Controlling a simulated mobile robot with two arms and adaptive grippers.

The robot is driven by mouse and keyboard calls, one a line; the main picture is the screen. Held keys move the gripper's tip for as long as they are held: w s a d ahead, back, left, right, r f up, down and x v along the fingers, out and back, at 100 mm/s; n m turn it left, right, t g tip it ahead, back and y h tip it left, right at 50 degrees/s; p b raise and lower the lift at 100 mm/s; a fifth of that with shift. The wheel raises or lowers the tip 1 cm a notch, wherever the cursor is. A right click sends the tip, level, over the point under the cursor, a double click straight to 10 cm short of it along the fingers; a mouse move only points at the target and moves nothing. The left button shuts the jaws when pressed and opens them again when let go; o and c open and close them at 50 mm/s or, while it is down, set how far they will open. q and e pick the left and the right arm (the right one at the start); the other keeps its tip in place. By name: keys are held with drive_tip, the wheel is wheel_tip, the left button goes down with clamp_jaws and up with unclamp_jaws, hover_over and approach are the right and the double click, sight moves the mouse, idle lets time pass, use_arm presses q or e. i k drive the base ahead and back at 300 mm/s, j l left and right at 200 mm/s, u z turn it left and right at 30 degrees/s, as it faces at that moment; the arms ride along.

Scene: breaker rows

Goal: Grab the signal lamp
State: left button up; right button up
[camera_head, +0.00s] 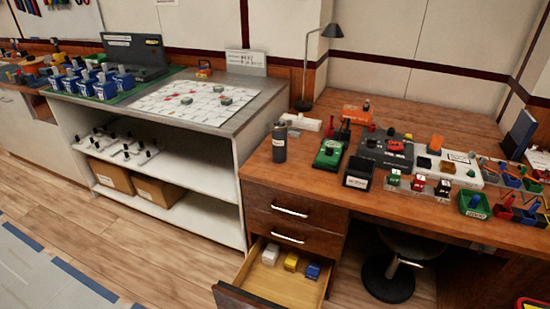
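No object here can be told for certain as the signal lamp. Several small electrical parts stand on the wooden desk (310,170). Among them are a green device (329,153), a small orange part (436,143) and small green, red and white blocks, with a red block (418,183) in the middle. An orange block (357,113) with a dark knob sits further back. These parts are too small to identify. A tall grey desk lamp (307,65) stands at the back left of the desk. Neither of my grippers is in view.
An open drawer (262,290) holding small white, yellow and blue blocks juts out below the desk. A stool (388,280) stands beneath it. A dark bottle (279,143) is near the desk's left edge. The white shelf unit (241,200) is left. Floor in front is clear.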

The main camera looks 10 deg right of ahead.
sight(280, 139)
drive_tip(key=i+j+u, duration=0.25)
drive_tip(key=j, duration=0.2)
drive_tip(key=i+j+u, duration=0.15)
drive_tip(key=j+u, duration=0.15)
drive_tip(key=i+j+u, duration=0.25)
drive_tip(key=j, duration=0.2)
drive_tip(key=i+j+u, duration=0.15)
drive_tip(key=i, duration=0.25)
drive_tip(key=i+j+u, duration=0.35)
drive_tip(key=i, duration=0.4)
drive_tip(key=i+z, duration=0.25)
drive_tip(key=z, duration=0.15)
drive_tip(key=i+z, duration=0.55)
drive_tip(key=z, duration=0.25)
drive_tip(key=i+j+z, duration=0.2)
drive_tip(key=z, duration=0.2)
drive_tip(key=i, duration=0.05)
